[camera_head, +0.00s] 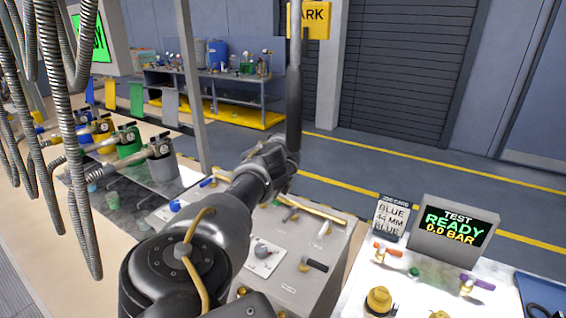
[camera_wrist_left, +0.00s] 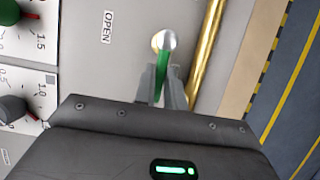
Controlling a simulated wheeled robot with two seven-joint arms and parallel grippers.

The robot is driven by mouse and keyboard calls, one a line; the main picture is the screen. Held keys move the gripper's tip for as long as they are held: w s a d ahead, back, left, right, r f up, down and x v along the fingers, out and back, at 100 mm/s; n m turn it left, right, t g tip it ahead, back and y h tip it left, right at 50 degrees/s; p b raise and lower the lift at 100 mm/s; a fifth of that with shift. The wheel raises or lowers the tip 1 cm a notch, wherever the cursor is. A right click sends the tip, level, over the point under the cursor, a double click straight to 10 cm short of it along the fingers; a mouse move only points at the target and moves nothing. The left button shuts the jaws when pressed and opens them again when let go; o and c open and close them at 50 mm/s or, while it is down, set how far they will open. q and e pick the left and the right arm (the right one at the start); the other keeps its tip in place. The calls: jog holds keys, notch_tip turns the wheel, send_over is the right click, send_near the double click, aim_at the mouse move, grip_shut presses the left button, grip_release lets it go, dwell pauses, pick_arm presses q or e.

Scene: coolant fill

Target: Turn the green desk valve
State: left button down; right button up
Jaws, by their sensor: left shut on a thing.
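The green desk valve shows in the wrist view as a green lever (camera_wrist_left: 162,66) with a round silver end (camera_wrist_left: 164,40). My left gripper (camera_wrist_left: 161,84) is shut on the green lever, with one grey finger on each side of it. The printed word OPEN (camera_wrist_left: 107,27) is on the panel to the left of the lever. In the head view my left arm reaches over the grey valve desk (camera_head: 290,285), and the green lever cannot be made out there. My right gripper is in neither view.
A brass pipe (camera_wrist_left: 206,55) runs close to the right of the lever. Dials (camera_wrist_left: 22,105) lie to the left. In the head view, a test screen (camera_head: 452,228) reads READY, 0.0 BAR. Fill nozzles (camera_head: 125,142) stand at the left beneath hanging hoses (camera_head: 75,150).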

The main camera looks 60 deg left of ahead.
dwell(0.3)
pick_arm(q)
jog(key=c, duration=1.5)
grip_release()
jog(key=shift+o, duration=0.2)
jog(key=p+v, duration=0.1)
jog(key=v, duration=0.4)
jog(key=shift+a+p, duration=0.15)
jog(key=shift+p, duration=0.2)
jog(key=p+v, duration=0.5)
jog(key=p, duration=0.1)
jog(key=shift+d+r+p, duration=0.25)
jog(key=shift+r+p, duration=0.05)
jog(key=shift+r, duration=0.05)
jog(key=shift+w+d+f, duration=0.1)
jog(key=shift+w, duration=0.05)
